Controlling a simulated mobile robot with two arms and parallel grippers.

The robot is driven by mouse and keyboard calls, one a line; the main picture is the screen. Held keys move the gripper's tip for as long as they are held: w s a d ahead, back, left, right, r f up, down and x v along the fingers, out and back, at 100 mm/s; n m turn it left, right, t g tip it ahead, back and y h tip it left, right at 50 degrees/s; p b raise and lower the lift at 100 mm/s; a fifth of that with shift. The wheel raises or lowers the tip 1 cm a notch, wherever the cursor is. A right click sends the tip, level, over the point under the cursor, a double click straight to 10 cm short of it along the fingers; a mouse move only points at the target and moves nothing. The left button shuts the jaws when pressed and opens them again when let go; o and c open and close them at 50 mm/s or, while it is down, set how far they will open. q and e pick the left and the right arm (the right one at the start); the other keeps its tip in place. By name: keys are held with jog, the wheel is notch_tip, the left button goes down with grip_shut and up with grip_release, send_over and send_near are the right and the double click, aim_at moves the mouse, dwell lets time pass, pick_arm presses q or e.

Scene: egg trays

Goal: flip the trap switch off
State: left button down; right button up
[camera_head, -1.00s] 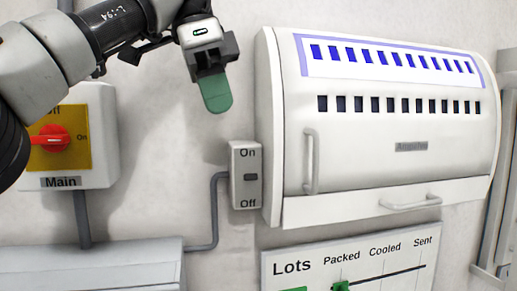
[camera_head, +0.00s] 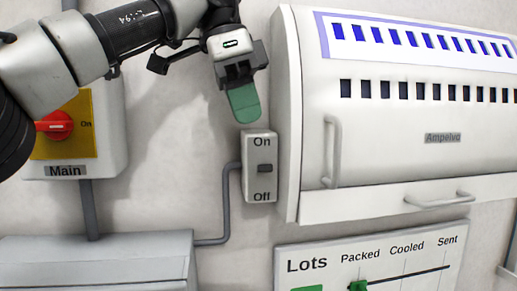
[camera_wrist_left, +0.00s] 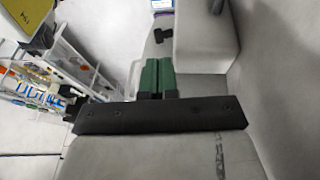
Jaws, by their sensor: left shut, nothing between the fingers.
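The switch box (camera_head: 251,182) is a small grey box on the wall, with "On" at its top and "Off" at its bottom. A small dark toggle (camera_head: 265,168) sits about midway down its face. My left gripper (camera_head: 244,107) has green fingers pressed together, empty, pointing down. Its tips are just above the box's top edge in the head view; I cannot tell whether they touch it. The shut green fingers also show in the wrist view (camera_wrist_left: 157,76). I cannot make out the switch for certain there. My right gripper is not in view.
A white cabinet (camera_head: 385,165) with handles stands close right of the switch. A Main switch box (camera_head: 112,130) with a red knob (camera_head: 55,125) is at left. A conduit (camera_head: 228,205) runs from the switch to a grey box (camera_head: 95,265). A Lots board (camera_head: 400,262) is below.

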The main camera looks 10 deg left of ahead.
aim_at(262, 164)
pick_arm(q)
jog(key=x, duration=0.5)
jog(key=shift+s+d+p, duration=0.1)
jog(key=shift+s+p, duration=0.1)
jog(key=shift+p, duration=0.15)
jog(key=shift+f, duration=0.3)
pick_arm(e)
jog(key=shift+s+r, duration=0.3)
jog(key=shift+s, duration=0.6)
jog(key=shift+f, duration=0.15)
